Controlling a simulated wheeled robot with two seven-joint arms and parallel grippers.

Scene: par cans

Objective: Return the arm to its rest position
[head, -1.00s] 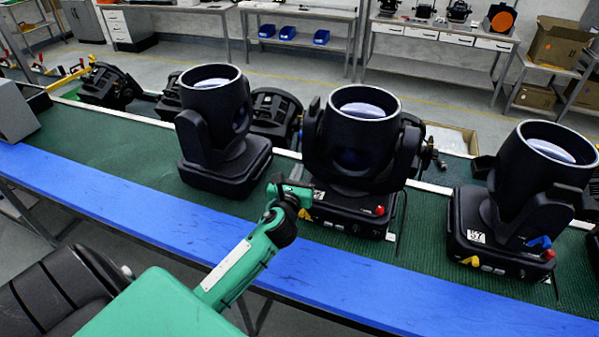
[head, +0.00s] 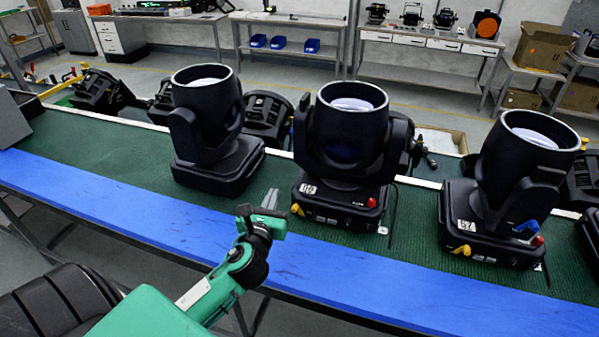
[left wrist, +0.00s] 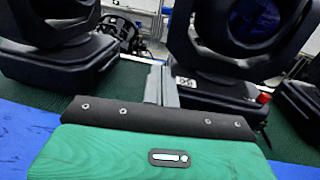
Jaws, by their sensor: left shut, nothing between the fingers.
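My left gripper (head: 269,199) is shut and empty. It is over the near edge of the green bench top, just in front of the gap between the left and middle par cans, and touches neither. The left wrist view also shows its closed fingers (left wrist: 161,85). The left par can (head: 209,130) is black and stands upright with its round lens facing up. The middle par can (head: 343,150) has red and yellow knobs on its base. The right par can (head: 511,185) has blue, red and yellow knobs. My right gripper is in neither view.
A blue strip (head: 140,212) runs along the bench's front edge. More black fixtures (head: 267,118) lie behind the row. A grey box (head: 10,122) sits at the left end. Workbenches (head: 285,40) stand across the aisle. The space in front of the bench is free.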

